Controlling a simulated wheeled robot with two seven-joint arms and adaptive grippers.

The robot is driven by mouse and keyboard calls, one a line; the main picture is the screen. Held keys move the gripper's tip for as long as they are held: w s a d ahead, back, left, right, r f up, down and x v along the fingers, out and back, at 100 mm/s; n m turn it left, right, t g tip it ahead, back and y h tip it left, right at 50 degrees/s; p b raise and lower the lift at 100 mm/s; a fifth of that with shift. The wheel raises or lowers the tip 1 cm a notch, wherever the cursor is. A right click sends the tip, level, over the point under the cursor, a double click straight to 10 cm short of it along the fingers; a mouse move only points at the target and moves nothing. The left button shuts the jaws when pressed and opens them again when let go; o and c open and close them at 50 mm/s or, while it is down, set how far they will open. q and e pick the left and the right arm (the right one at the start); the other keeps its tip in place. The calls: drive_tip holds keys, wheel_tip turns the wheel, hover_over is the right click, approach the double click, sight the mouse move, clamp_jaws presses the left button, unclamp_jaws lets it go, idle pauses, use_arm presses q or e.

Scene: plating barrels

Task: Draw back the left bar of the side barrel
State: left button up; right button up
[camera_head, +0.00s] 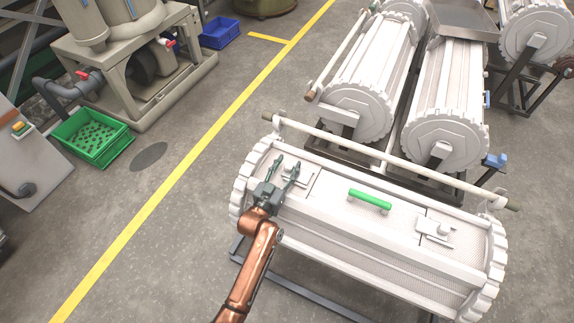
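The side barrel (330,231) is a white ribbed drum with toothed end plates, lying across the lower middle of the head view. Its lid carries a green handle (370,200) in the middle. The left bar (301,176) is a small pale latch plate at the lid's left end, partly hidden by my gripper. A matching right bar (436,228) sits at the lid's right end. My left gripper (288,163) is over the left bar, its dark fingers spread apart. I cannot tell whether a finger touches the bar. My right gripper is not in view.
A long pale rod (385,157) runs behind the lid. More white barrels (445,110) stand on dark frames behind. A green crate of small parts (92,137) and a pump unit (140,75) are at the left. The floor by the yellow line (175,178) is mostly clear.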

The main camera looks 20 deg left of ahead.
use_arm(q)
drive_tip(key=s, duration=0.8)
drive_tip(key=s+a, duration=0.1)
drive_tip(key=s, duration=0.3)
drive_tip(key=shift+a, duration=0.1)
idle(0.4)
